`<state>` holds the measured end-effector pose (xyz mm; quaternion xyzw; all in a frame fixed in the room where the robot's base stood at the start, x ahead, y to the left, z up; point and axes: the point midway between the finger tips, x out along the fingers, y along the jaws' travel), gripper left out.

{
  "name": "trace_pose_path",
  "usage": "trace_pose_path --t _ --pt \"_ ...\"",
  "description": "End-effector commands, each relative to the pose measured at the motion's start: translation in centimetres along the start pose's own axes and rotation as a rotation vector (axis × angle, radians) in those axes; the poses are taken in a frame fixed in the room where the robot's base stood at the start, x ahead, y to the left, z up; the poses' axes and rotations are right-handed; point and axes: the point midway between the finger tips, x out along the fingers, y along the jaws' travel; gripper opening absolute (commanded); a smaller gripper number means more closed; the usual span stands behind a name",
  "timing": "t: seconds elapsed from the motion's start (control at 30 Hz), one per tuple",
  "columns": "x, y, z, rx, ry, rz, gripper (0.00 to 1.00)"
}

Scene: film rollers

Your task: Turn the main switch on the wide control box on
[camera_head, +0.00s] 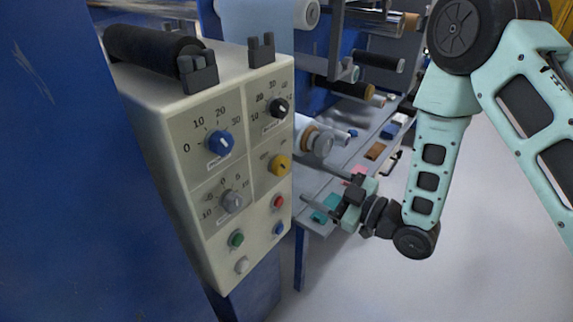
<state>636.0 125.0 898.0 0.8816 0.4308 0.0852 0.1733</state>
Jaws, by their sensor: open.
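The wide control box (187,256) is a cream box at the left, its front panel facing right. The panel has a blue knob (219,143), a black knob (277,108), a grey knob (232,201) and a yellow rotary switch (280,165) with small labels above it. The labels are too small to read, so I cannot confirm which is the main switch. My gripper (327,205) is open and empty, right of the panel and apart from it, lower than the yellow switch. Its fingers point left toward the box.
Green (236,239), red (278,202), white (242,265) and blue (279,228) buttons sit low on the panel. A black roller (152,44) lies on the box top. Behind my gripper is a grey machine shelf (318,222) with rollers above. Grey floor is clear at lower right.

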Motion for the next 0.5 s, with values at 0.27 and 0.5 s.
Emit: trace_pose_path --t 0.27,0.5 --pt "5.8 0.0 -0.2 0.0 0.003 -0.001 0.68" --pt "9.0 0.0 -0.1 0.001 0.0 0.0 0.68"
